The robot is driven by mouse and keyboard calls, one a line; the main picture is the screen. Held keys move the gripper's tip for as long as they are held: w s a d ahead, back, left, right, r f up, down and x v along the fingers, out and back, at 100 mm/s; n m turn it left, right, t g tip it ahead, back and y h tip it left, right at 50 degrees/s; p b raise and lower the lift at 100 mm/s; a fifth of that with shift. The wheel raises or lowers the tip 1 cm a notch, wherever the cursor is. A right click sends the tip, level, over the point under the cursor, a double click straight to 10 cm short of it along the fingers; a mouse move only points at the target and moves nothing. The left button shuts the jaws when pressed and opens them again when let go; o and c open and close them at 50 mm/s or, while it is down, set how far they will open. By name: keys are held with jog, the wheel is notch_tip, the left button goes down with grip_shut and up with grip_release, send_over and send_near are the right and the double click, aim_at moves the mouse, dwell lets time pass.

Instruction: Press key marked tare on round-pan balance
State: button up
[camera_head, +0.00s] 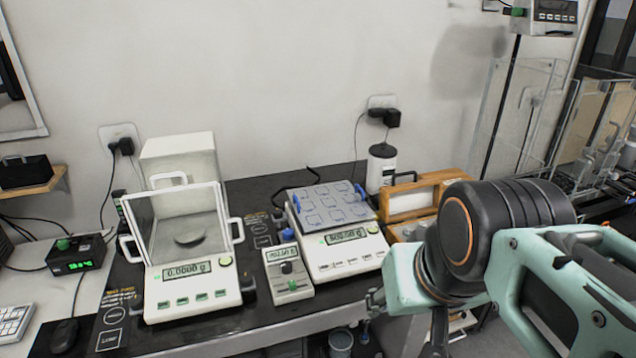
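The round-pan balance (152,313) stands on the dark table at the left, white, with a glass draft shield (180,215) around its round grey pan (190,236). The pan looks empty. Its display (187,271) seems to read 0.0000 g. The key markings are too small to read, so I cannot tell which is tare. My mint-and-black arm fills the lower right, apart from this balance. I cannot make out my gripper's fingers.
A second balance (345,261) with a blue-grey rack (325,205) stands to the right. A small grey unit (290,289) with a display sits between the balances. A black power box (75,259) and mouse (64,337) lie left. A wooden-framed case (412,202) stands behind my arm.

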grip_shut()
dwell(1.4)
